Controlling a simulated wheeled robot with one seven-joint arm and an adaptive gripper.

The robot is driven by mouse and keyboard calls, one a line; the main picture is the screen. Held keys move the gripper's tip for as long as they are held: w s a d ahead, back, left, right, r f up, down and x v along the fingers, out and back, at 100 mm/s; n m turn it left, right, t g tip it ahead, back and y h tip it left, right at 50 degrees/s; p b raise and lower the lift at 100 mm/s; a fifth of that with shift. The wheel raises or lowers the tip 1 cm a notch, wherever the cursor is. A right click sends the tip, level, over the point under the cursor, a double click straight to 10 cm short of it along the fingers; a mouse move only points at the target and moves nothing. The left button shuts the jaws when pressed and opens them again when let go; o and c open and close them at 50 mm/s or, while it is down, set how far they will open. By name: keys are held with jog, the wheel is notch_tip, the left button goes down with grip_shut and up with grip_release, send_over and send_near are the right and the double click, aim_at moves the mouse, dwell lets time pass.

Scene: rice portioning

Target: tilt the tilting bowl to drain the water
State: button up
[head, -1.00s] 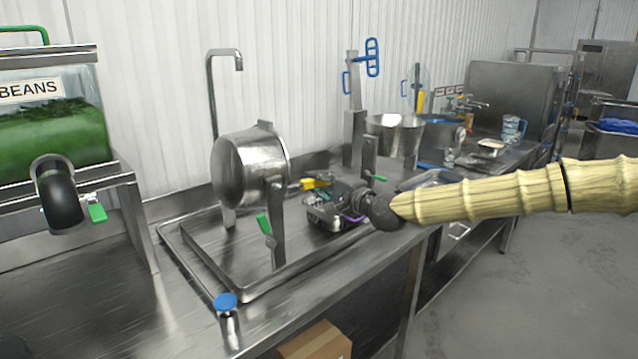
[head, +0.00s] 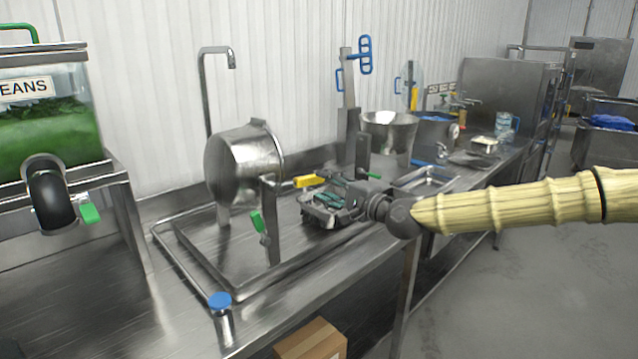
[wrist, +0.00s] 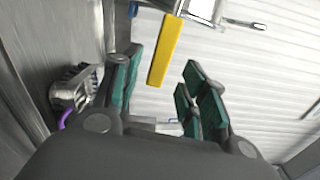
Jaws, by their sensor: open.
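The steel tilting bowl (head: 228,168) hangs on its stand over a shallow sink tray, tipped with its rim side toward the right. A yellow handle (head: 308,181) shows to the right of the bowl. A green-gripped lever (head: 258,222) is on the stand's front post. My gripper (head: 322,200) is beside the yellow handle, right of the bowl. In the wrist view its green-padded fingers (wrist: 160,82) are apart, and the yellow handle (wrist: 165,50) shows in the gap between them. Contact cannot be told. The bowl's inside and any water are hidden.
A tall tap (head: 205,85) stands behind the bowl. A beans container (head: 45,130) with a black spout is at left. A blue-capped post (head: 220,302) stands near the front edge. A steel pot (head: 388,135) and other ware stand farther right. The floor at right is clear.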

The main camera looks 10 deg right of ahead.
jog(key=v, duration=0.6)
dwell(0.3)
